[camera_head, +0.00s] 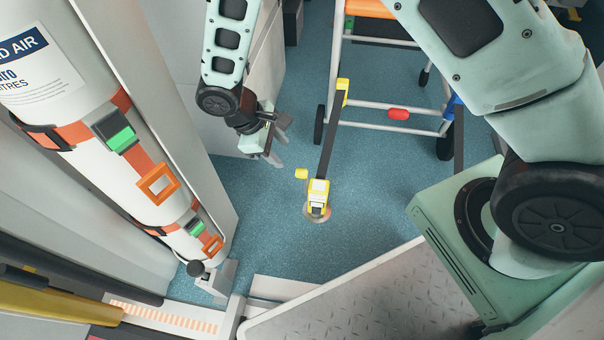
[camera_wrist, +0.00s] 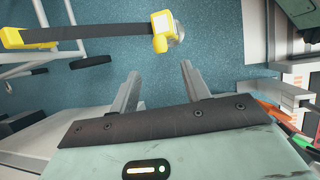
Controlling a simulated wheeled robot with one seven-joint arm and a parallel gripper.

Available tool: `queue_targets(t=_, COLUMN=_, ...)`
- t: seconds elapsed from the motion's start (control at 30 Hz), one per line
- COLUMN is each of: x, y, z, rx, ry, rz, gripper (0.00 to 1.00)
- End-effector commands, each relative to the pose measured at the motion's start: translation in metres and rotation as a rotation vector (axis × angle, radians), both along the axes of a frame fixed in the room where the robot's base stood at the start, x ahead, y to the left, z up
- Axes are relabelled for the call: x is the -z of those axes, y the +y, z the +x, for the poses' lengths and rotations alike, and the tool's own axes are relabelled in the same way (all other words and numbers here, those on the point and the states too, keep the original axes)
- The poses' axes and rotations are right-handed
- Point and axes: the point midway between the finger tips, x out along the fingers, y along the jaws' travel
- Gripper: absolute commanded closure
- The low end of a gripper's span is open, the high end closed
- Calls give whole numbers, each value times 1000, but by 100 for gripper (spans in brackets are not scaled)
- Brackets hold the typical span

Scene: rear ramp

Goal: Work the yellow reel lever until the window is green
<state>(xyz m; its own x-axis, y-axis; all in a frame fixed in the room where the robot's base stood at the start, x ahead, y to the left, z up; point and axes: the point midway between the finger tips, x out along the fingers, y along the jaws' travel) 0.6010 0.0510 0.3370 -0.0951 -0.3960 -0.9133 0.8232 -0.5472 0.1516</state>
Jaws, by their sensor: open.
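The yellow reel (camera_head: 317,199) sits on the blue floor in the middle of the head view, and at the top of the wrist view (camera_wrist: 163,24). A pale face shows on its top; I see no green there, and cannot tell its window clearly. A small yellow block (camera_head: 301,174), which looks like the lever's end, stands just left of the reel. A dark strap (camera_head: 328,143) runs from the reel to a yellow hook (camera_head: 342,88) at the stretcher frame. My gripper (camera_head: 279,141) is open and empty, up and left of the block, apart from it. Its fingers show in the wrist view (camera_wrist: 160,72).
A wheeled stretcher (camera_head: 399,130) with a red knob stands behind. White cylinders (camera_head: 120,145) with orange straps line the left wall. A metal tread-plate ramp (camera_head: 360,300) lies in front. Blue floor (camera_head: 265,205) around the reel is clear.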

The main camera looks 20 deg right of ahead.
Motion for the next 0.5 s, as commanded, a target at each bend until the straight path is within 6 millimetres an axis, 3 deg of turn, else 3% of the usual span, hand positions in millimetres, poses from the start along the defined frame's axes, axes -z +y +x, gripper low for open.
queue_targets(t=0.03, x=17, y=-5, z=-2, rx=2, ry=3, rz=-1, gripper=53)
queue_targets(t=0.5, x=102, y=-42, z=-11, rx=2, ry=2, rz=1, gripper=53)
